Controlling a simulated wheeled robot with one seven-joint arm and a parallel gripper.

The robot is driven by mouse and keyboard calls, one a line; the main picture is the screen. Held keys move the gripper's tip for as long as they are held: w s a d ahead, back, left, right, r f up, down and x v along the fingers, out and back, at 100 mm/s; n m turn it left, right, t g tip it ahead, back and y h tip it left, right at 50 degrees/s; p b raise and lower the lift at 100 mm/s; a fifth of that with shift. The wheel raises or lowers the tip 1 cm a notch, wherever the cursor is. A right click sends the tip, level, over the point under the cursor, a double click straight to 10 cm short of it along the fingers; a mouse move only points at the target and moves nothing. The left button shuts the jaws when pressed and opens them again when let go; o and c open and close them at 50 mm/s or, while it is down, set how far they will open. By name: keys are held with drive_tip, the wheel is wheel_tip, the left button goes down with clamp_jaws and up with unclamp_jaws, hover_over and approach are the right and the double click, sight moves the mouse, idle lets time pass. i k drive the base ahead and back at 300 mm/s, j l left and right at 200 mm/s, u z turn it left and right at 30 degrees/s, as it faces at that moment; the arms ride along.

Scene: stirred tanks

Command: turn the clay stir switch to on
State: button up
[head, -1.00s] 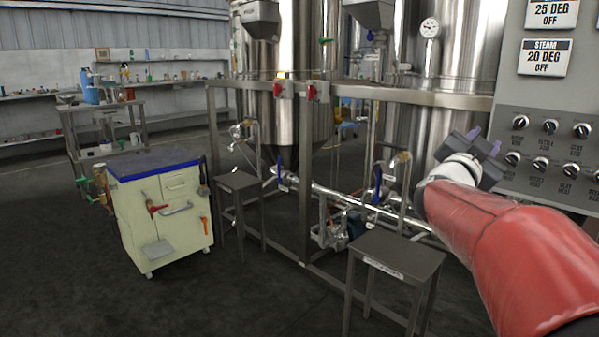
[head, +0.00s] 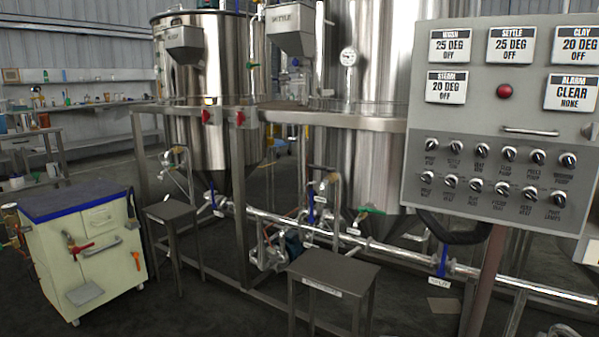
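The grey control panel (head: 415,75) stands at the right of the head view, tilted a little in the picture. It carries two rows of black knobs with light pointers. The third knob of the upper row (head: 481,150) seems to be the clay stir switch, but its small label is blurred. Its setting is too small to tell. The clay display (head: 578,52) at the panel's top right reads 20 DEG, OFF. My gripper is out of view.
A red button (head: 505,91) and a bar handle (head: 530,131) sit above the knobs. A dark stool (head: 333,272) and a steel frame (head: 330,121) with tanks stand left of the panel. A cream cart (head: 85,250) is at far left. Open floor shows in front.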

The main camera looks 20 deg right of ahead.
sight(481, 151)
drive_tip(key=z, duration=1.45)
